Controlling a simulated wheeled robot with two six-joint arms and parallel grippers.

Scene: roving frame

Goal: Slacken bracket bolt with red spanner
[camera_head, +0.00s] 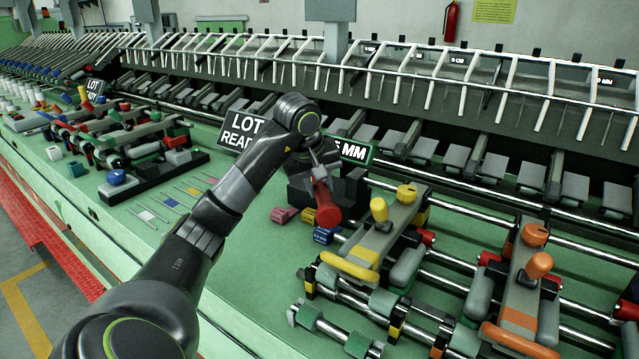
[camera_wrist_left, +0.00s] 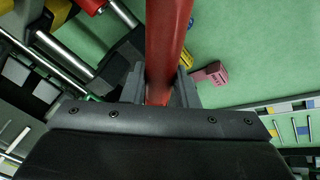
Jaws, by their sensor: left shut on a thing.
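My left gripper (camera_head: 318,172) is shut on the red spanner (camera_head: 326,206). It also shows in the wrist view (camera_wrist_left: 158,92), with the spanner's red shaft (camera_wrist_left: 168,40) between its fingers. In the head view the spanner hangs down from the gripper over the green bench, left of a grey bracket with yellow knobs (camera_head: 385,240). A second grey bracket with orange knobs (camera_head: 525,270) stands farther right on the rails. I cannot tell which part is the bracket bolt. My right gripper is not in view.
Small blocks lie near the spanner: pink (camera_head: 284,215), yellow (camera_head: 308,216) and blue (camera_head: 324,235). A black LOT READY sign (camera_head: 240,130) stands behind my arm. Steel rails (camera_head: 470,228) run across the right. The green bench top (camera_head: 240,265) is clear right of my forearm.

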